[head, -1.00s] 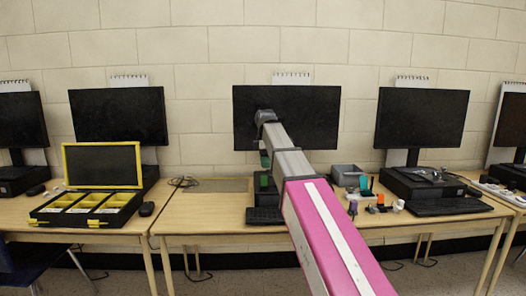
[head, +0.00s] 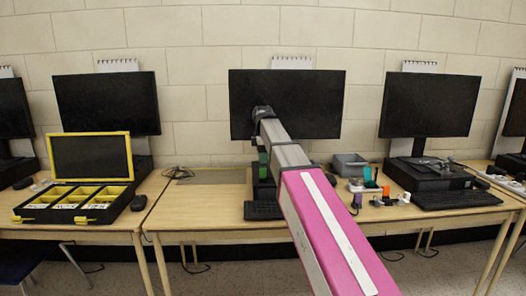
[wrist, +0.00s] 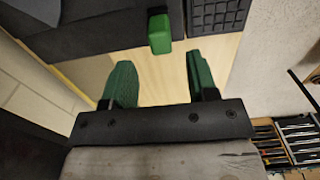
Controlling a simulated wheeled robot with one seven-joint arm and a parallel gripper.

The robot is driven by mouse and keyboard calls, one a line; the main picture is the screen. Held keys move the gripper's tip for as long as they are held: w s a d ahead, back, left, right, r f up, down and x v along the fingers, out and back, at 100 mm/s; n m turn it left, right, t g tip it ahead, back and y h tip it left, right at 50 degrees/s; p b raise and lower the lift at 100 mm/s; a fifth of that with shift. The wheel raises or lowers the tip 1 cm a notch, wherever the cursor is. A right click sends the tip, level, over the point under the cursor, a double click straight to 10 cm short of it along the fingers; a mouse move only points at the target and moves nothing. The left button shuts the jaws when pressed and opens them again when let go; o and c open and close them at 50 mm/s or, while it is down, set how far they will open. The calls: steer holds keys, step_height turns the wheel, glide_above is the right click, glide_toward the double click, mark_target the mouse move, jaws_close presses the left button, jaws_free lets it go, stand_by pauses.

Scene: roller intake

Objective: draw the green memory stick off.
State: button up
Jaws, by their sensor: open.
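The green memory stick (wrist: 159,34) shows in the wrist view. It sticks out from the edge of a black computer case (wrist: 110,32). My gripper (wrist: 158,68) has green fingers that stand apart with nothing between them. The stick lies just beyond the fingertips, roughly in line with the gap, and the fingers do not touch it. In the head view my arm reaches to the middle computer, and a green part of my gripper (head: 263,156) shows beside it.
The middle monitor (head: 322,103) stands behind my arm, with a keyboard (head: 262,211) in front. To the right are a grey bin (head: 349,165) and several small items. A yellow-edged open case (head: 92,158) sits on the left table. Bare tabletop (head: 200,212) lies between.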

mark_target(263, 174)
steer(key=shift+f, duration=2.55)
jaws_close()
